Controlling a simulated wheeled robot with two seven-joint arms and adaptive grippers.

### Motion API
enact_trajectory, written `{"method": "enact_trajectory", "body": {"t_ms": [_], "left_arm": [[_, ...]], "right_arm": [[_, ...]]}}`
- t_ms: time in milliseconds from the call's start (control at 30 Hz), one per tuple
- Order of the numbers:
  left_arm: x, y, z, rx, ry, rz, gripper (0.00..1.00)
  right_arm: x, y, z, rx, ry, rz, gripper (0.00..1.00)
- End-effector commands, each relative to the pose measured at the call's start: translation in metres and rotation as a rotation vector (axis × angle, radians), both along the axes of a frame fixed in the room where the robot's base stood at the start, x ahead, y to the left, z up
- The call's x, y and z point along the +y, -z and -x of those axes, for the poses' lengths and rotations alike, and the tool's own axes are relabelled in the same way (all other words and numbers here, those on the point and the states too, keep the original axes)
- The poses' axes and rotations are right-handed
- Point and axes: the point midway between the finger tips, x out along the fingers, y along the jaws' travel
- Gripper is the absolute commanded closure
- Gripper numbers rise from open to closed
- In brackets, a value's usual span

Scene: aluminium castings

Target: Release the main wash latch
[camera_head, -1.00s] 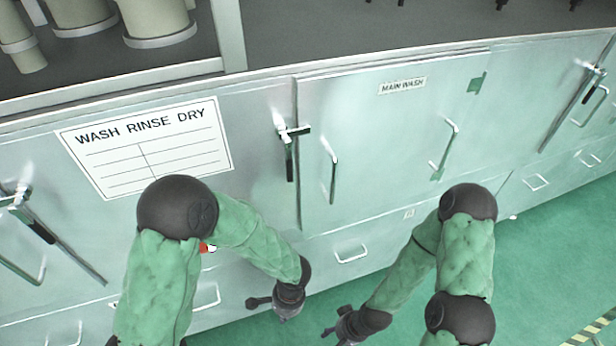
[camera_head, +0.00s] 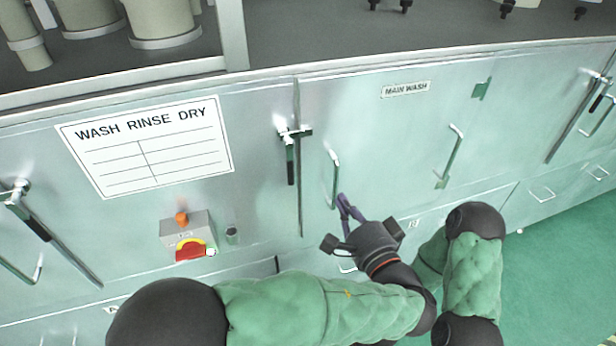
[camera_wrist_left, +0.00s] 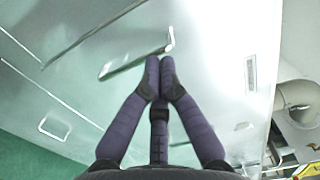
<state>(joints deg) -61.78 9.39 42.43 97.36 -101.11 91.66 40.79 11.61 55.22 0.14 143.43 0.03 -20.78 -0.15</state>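The main wash door (camera_head: 390,150) is a pale metallic panel with a MAIN WASH label (camera_head: 405,89). At its left edge is a latch (camera_head: 290,155) with a silver bracket and a dark lever hanging down. A bar handle (camera_head: 335,178) is right of the latch, on the door. My left gripper (camera_head: 344,205) is at the lower end of this handle, right of and below the latch, fingers together and empty. In the left wrist view, its fingertips (camera_wrist_left: 160,72) are close to a bar handle (camera_wrist_left: 138,57); contact cannot be told. My right gripper is hidden, apparently behind the left arm.
A second bar handle (camera_head: 450,155) is at the door's right side. A control box (camera_head: 188,232) with a red and yellow switch is lower left. A WASH RINSE DRY sign (camera_head: 146,147) is on the left panel. Green floor (camera_head: 560,255) is free at right.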

Motion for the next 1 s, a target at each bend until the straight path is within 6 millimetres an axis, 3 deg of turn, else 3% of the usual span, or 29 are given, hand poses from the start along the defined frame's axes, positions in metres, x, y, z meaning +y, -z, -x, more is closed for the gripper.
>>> {"method": "enact_trajectory", "body": {"t_ms": [433, 1000], "left_arm": [[0.005, 0.0, -0.009, 0.002, -0.004, 0.0, 1.0], [0.043, -0.002, -0.095, 0.004, -0.004, -0.002, 1.0]], "right_arm": [[0.0, -0.003, 0.0, 0.0, 0.0, 0.0, 0.43], [0.0, -0.03, 0.0, 0.0, 0.0, 0.0, 0.43]]}}
